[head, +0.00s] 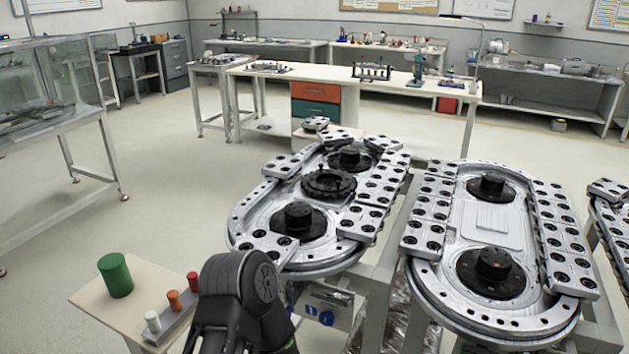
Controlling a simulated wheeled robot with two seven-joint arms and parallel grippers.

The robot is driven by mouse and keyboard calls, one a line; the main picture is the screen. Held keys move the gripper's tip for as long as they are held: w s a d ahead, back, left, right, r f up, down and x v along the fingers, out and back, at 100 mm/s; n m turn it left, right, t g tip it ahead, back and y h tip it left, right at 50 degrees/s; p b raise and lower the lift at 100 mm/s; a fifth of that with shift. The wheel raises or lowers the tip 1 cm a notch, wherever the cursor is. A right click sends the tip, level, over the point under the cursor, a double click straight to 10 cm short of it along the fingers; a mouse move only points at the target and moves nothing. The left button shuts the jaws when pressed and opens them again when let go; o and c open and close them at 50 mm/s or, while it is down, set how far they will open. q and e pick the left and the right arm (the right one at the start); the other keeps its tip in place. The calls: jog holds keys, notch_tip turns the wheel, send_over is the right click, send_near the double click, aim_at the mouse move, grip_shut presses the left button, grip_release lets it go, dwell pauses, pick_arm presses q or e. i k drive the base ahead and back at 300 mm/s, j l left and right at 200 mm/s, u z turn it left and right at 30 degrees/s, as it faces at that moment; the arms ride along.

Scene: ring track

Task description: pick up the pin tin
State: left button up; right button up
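A plain green cylinder (115,275), the only tin-like thing I can make out, stands upright on a small pale side table (92,299) at the lower left. No label shows on it, and its contents cannot be seen. One of my dark arm links is in view at the bottom, right of the small table and apart from the green cylinder. Neither gripper shows.
A grey block (180,318) with white, orange and red pegs lies on the small table, right of the cylinder. Two oval ring tracks (236,222) (418,275) with metal carriers fill the right. A glass-topped bench (48,135) stands left; open floor lies between.

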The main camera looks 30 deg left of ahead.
aim_at(113, 269)
jog(key=j+u, duration=0.1)
jog(key=u, duration=1.95)
jog(key=i+j+z, duration=0.25)
jog(key=k+j, duration=0.1)
